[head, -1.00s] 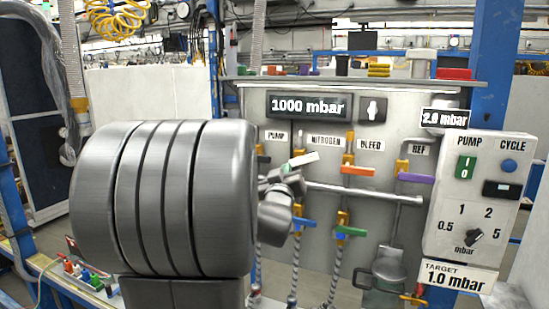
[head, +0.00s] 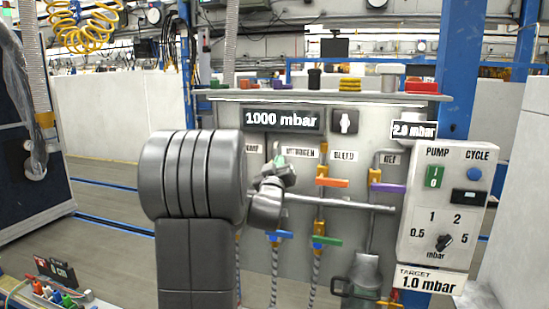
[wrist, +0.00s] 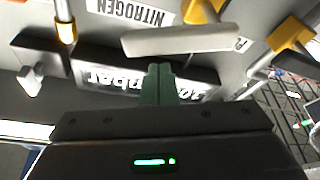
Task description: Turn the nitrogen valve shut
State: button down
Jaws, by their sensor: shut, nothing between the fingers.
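The nitrogen valve has a white lever (wrist: 180,40) on a yellow body (wrist: 203,10) in the wrist view, beside the NITROGEN label (wrist: 132,12). The lever lies across the picture, nearly level there. My gripper (wrist: 159,68) is shut and empty, its green fingertips just below the lever in the picture; I cannot tell whether they touch it. In the head view, my gripper (head: 279,160) is in front of the panel by the NITROGEN label (head: 301,151). The white lever is not clearly visible there, with my wrist in front of that area.
The orange bleed lever (head: 326,183) and purple lever (head: 388,188) are to the right. Blue (head: 280,234) and green (head: 327,241) levers sit lower. The display (head: 282,119) reads 1000 mbar. The pump control box (head: 447,205) stands at right.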

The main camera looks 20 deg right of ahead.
jog(key=shift+s+d+f, duration=0.2)
jog(key=shift+f, duration=0.45)
jog(key=m+h+b, duration=0.1)
jog(key=m+b, duration=0.1)
jog(key=f+m+g+h+b, duration=0.1)
jog(key=m+b, duration=0.1)
jog(key=b, duration=0.1)
jog(key=d+f+m+h+b, duration=0.1)
jog(key=m+b, duration=0.1)
jog(key=b, duration=0.1)
jog(key=shift+s+f+m+g, duration=0.1)
jog(key=shift+s+m+g, duration=0.2)
jog(key=shift+s+m, duration=0.1)
jog(key=shift+a, duration=0.1)
jog(key=b+v, duration=0.2)
jog(key=v, duration=1.1)
jog(key=shift+s+a, duration=0.15)
jog(key=shift+s, duration=0.15)
jog(key=shift+f, duration=0.1)
